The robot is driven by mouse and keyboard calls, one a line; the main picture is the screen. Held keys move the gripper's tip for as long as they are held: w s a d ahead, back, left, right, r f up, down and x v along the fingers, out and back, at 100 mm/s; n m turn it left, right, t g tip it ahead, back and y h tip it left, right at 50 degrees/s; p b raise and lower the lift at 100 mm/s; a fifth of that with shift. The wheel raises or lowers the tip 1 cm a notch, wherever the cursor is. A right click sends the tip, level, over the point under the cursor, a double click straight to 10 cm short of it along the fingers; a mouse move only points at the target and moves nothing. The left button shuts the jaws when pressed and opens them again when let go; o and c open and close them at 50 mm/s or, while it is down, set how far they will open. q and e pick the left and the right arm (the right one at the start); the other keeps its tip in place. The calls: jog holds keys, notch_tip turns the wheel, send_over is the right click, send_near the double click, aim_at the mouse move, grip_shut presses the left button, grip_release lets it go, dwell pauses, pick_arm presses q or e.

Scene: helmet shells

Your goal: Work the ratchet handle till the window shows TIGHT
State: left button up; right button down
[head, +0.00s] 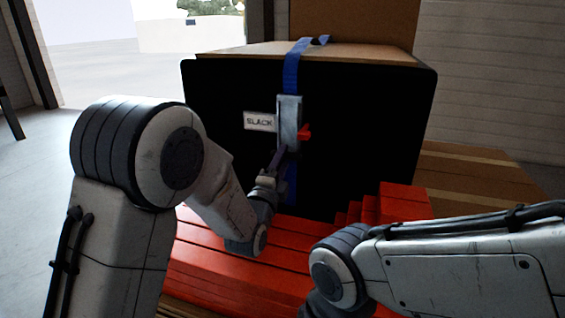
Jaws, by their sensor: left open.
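A blue strap (292,68) runs over the top and down the front of a large black-faced box (370,130). A grey metal ratchet (289,118) sits on the strap at the front. A red handle part (304,132) sticks out at the ratchet's right side. A white window (260,121) left of the ratchet reads SLACK. My left gripper (284,158) is open just below the ratchet, in front of the strap. I cannot tell whether it touches the ratchet. My right arm's elbow shows at the bottom right, but its gripper is out of view.
Red slatted boards (225,262) lie in front of the box, with a stepped red stack (402,200) at its lower right. Brown cartons (470,175) stand to the right. A large doorway opens at the back left, with bare floor (40,160) before it.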

pick_arm(q)
jog(key=shift+w, duration=0.15)
grip_shut()
dwell(1.4)
